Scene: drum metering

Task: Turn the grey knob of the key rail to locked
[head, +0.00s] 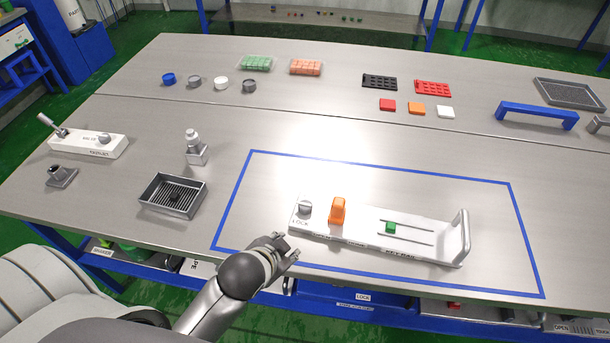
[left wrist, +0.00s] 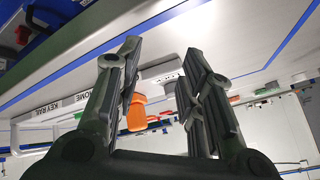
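The white key rail (head: 362,230) lies inside the blue outline on the table. Its round grey knob (head: 304,207) stands at the left end, by the LOCK marking. An upright orange knob (head: 338,210) stands to its right, then a green slider (head: 390,227) and a grey end handle (head: 462,236). My left gripper (head: 288,252) is in front of the rail's left end, apart from the grey knob. In the left wrist view its fingers (left wrist: 160,62) are spread and empty; the orange knob (left wrist: 137,113) shows beyond them. My right gripper is not in view.
A white block with a lever (head: 88,144) is farther left. A blue handle (head: 537,115) is at the back right.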

